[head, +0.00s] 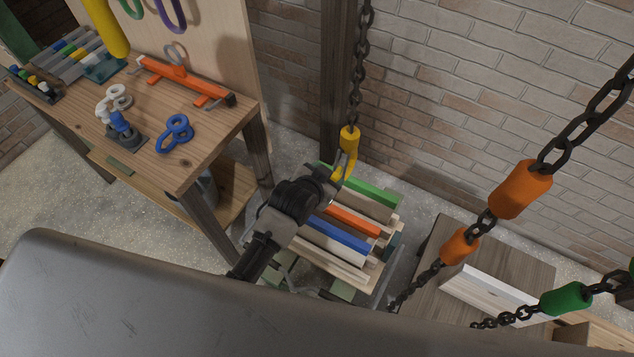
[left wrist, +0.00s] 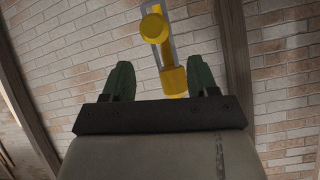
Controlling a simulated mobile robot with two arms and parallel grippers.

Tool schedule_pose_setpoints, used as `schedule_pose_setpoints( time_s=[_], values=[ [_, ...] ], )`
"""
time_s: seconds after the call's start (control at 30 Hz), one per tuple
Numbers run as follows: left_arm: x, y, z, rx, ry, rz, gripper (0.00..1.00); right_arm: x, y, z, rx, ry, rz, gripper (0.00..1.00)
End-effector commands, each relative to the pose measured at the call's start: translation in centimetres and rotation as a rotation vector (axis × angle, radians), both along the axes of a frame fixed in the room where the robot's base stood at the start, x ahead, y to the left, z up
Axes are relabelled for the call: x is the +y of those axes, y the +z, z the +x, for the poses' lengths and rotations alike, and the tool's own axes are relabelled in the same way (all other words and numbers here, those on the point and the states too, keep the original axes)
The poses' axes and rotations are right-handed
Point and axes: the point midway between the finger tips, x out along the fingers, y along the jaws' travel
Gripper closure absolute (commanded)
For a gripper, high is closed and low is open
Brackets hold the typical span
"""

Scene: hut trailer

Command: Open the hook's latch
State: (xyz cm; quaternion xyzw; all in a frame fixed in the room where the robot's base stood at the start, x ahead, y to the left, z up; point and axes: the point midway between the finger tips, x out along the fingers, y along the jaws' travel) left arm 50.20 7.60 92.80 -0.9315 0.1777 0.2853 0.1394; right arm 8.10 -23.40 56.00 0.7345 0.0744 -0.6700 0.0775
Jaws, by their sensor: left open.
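A yellow hook (head: 349,140) hangs upright from a dark chain (head: 355,75) in front of the brick wall. My left gripper (head: 334,172) is right beside the hook's lower part in the head view. In the left wrist view my left gripper (left wrist: 160,72) is open, with its two green fingers apart. The yellow hook (left wrist: 174,80) shows just beyond and between the fingertips, nearer the right finger. A grey metal loop (left wrist: 174,42), which looks like the latch, runs along the hook's upper part. I cannot tell whether a finger touches the hook or latch. My right gripper is out of view.
A wooden workbench (head: 165,165) with tools stands at left. A rack of coloured bars (head: 345,235) lies below the hook. A post (head: 338,80) stands behind the hook.

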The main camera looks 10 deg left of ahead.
Motion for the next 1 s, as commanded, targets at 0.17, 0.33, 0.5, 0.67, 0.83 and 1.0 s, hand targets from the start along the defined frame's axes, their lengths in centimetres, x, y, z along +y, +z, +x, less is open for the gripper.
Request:
schedule_pose_setpoints(
  time_s=[0.17, 0.33, 0.5, 0.67, 0.83, 1.0],
  values=[
    [0.8, 1.8, -2.6, -0.001, -0.001, 0.0, 0.41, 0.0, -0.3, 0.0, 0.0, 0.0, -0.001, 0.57],
    [1.4, 3.0, -4.2, 0.0, -0.001, 0.001, 0.41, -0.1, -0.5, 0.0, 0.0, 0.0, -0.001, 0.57],
    [1.6, 3.6, -4.8, 0.001, 0.0, 0.001, 0.41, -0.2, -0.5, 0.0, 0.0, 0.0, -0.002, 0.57],
    [1.6, 3.6, -4.8, 0.001, 0.0, 0.001, 0.41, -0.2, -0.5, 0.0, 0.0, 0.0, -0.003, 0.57],
    [1.6, 3.6, -4.8, 0.001, 0.0, 0.001, 0.41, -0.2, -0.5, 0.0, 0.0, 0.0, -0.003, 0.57],
    [1.6, 3.6, -4.8, 0.0, -0.001, 0.001, 0.41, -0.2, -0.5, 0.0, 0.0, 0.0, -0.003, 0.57]
  ],
)
